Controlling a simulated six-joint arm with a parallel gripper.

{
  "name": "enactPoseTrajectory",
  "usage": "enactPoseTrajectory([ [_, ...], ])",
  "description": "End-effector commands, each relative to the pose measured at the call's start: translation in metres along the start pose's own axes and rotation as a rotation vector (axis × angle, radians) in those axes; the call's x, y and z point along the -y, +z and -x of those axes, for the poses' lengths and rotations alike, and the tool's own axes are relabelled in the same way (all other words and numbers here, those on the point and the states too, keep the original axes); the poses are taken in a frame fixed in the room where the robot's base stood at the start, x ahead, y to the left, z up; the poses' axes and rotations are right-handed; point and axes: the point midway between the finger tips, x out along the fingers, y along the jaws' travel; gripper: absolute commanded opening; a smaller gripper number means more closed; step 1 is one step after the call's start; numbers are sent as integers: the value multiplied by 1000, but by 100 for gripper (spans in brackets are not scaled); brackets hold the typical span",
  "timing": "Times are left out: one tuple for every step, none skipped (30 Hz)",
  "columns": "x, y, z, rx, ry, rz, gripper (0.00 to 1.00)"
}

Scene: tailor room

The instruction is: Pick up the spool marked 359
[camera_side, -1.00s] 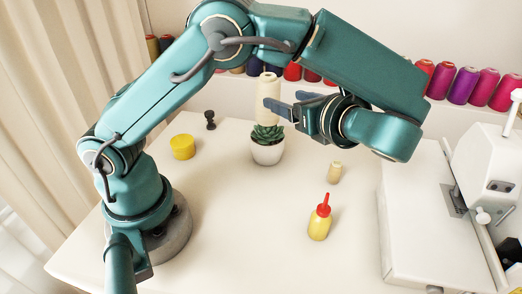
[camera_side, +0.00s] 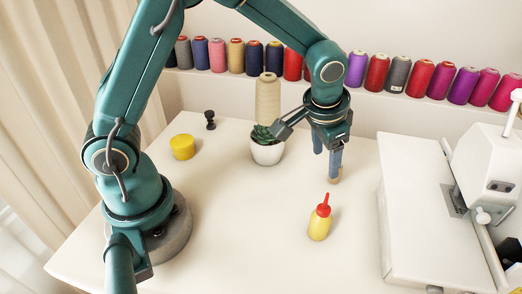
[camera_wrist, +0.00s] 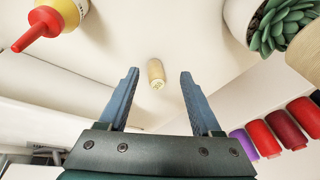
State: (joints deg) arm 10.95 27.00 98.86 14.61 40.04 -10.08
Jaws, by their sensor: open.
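A small cream spool (camera_wrist: 156,73) stands on the white table; in the side view, my finger partly hides it and only a bit (camera_side: 338,178) shows. No number is readable on it. My gripper (camera_side: 326,162) points down over the table, close to the spool. In the wrist view, my gripper (camera_wrist: 159,82) is open and empty, with the spool seen in the gap between its blue fingers. A tall cream thread cone (camera_side: 267,97) stands behind the plant; no number is readable on it either.
A yellow bottle with a red nozzle (camera_side: 319,222) stands in front of the spool. A potted succulent (camera_side: 267,150) is to its left, a white sewing machine (camera_side: 430,220) to its right. A yellow tub (camera_side: 183,147) sits farther left. Coloured thread cones line the back ledge.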

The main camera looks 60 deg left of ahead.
Motion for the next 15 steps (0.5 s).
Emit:
enactPoseTrajectory([
  [2, -6, 1, -36, 25, 98, 65],
  [2, -10, 2, -56, 39, 148, 65],
  [2, -14, 3, -77, 54, 201, 65],
  [2, -17, 3, -89, 62, 231, 65],
  [3, -19, 3, -97, 68, 254, 65],
  [2, -20, 2, -104, 74, 275, 65],
  [2, -21, 1, -107, 77, 284, 65],
  [2, -22, -1, -110, 78, 288, 65],
  [2, -22, -4, -109, 78, 289, 65],
  [2, -22, -7, -108, 78, 287, 65],
  [1, -23, -11, -108, 77, 286, 65],
  [1, -23, -16, -107, 77, 285, 65],
  [1, -24, -20, -107, 77, 284, 65],
  [1, -24, -23, -107, 77, 284, 65],
  [0, -25, -28, -108, 77, 283, 65],
])
